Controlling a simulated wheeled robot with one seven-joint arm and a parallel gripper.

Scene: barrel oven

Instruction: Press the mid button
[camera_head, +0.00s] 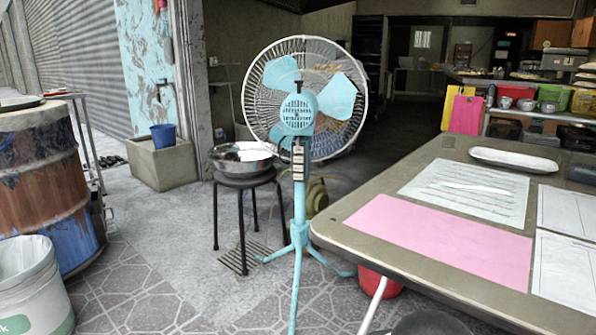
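A light-blue standing fan (302,105) with a white wire cage stands upright on a splayed foot, left of the table. A vertical row of small pale buttons (298,160) sits on its column just below the head. The buttons are too small here to tell whether any is pressed. The middle of the row shows unobstructed. My gripper is not in view, and nothing is seen touching the fan.
A large table (335,225) with papers fills the right side, close to the fan. A black stool (243,182) holding a metal bowl (242,160) stands behind left. A rusty barrel (45,165) and white bin (30,285) stand left. Tiled floor (170,270) between is clear.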

